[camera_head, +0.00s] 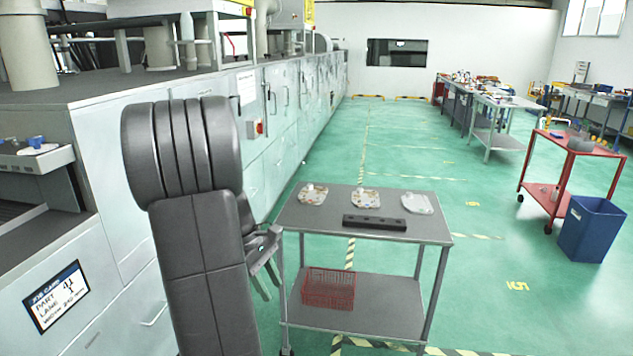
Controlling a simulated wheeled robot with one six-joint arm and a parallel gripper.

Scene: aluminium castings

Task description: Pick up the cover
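Three small flat pale pieces lie apart on the grey top of a cart (288,222); which one is the cover I cannot tell for sure. The left piece (313,195) and the middle piece (366,200) have brownish patches. The right piece (417,205) is plain light grey. My gripper (272,287) hangs beside the cart's left edge, partly hidden by my dark arm. Its two fingers point down and look apart, with nothing seen between them. It is away from all three pieces.
A black bar (375,222) lies near the front of the cart top. A red basket (328,289) stands on the lower shelf. Grey cabinets (130,150) line the left. A red trolley (570,155) and blue bin (591,229) stand right. Green floor between is clear.

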